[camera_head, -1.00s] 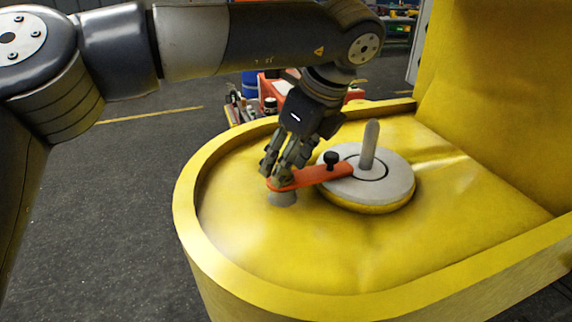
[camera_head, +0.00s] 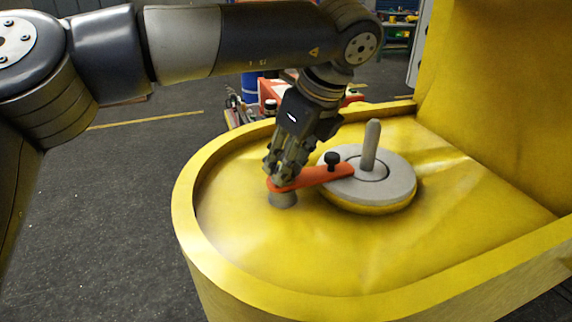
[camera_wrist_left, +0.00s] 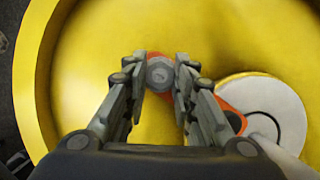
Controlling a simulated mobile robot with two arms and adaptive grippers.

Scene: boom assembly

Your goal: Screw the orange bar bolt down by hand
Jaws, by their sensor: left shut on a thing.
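The orange bar (camera_head: 312,176) runs from a grey conical post (camera_head: 283,200) on the left to the top of a grey disc (camera_head: 398,184) on the right. My left gripper (camera_head: 275,178) points down at the bar's left end, over the post. In the left wrist view, my left gripper (camera_wrist_left: 160,73) is shut on a grey hex bolt head (camera_wrist_left: 160,72), one finger on each side. The orange bar (camera_wrist_left: 229,110) shows behind the right finger. The bolt's shaft is hidden. My right gripper is not in view.
A black knob (camera_head: 332,158) stands on the bar near the disc, and an upright grey pin (camera_head: 371,146) rises from the disc. A raised yellow rim (camera_head: 190,235) surrounds the yellow floor. A tall yellow wall (camera_head: 500,90) stands at the right. The front floor is clear.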

